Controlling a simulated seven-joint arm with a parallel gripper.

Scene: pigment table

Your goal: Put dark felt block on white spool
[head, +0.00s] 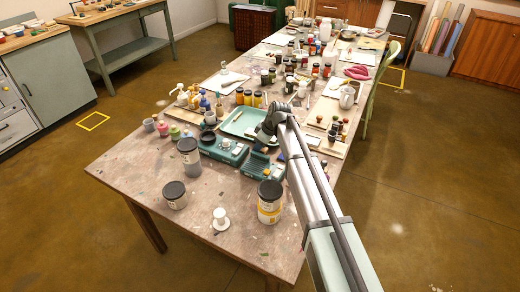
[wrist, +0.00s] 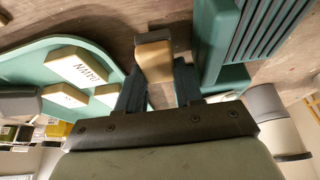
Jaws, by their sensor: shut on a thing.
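The block is mostly hidden there by my gripper. The spool does not clearly show in the wrist view.
The teal tray (wrist: 50,48) holds pale labelled blocks. A ridged green device (wrist: 222,45) is beside my gripper. A yellow-labelled jar (head: 269,203), a dark-lidded jar (head: 174,195) and a taller jar (head: 188,158) stand near the spool. Bare table surrounds the spool.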

